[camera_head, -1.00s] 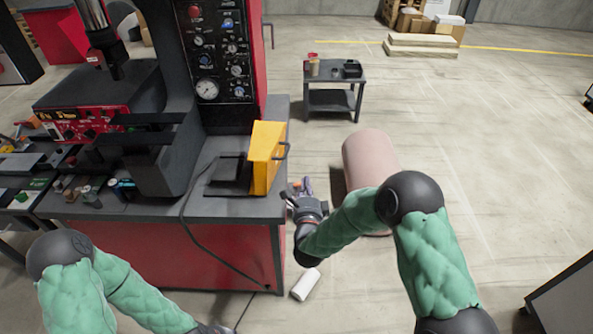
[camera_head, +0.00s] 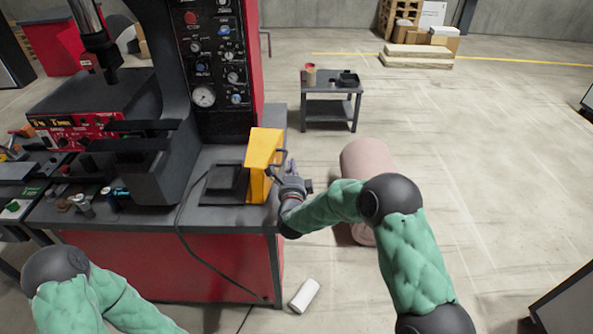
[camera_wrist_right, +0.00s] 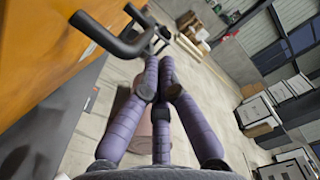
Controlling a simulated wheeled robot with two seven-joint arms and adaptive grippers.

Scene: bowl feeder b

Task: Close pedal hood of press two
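The yellow pedal hood (camera_head: 264,150) stands raised on the right end of the dark bench top, beside a flat black pedal base (camera_head: 226,184). Its dark bar handle (camera_head: 279,160) sticks out on the right side. In the right wrist view the hood (camera_wrist_right: 45,45) fills the upper left and the handle (camera_wrist_right: 112,40) runs across the top. My right gripper (camera_head: 287,172) is at the hood's right side, close to the handle. Its purple fingers (camera_wrist_right: 160,80) are drawn together at the tips, with the handle just beyond them; contact is unclear. My left gripper is out of view.
The press column with its gauge panel (camera_head: 216,60) rises behind the hood. A black cable hangs down the red bench front (camera_head: 170,262). A pinkish cylinder (camera_head: 366,160) and a small grey table (camera_head: 331,105) stand to the right. A white roll (camera_head: 305,295) lies on the floor.

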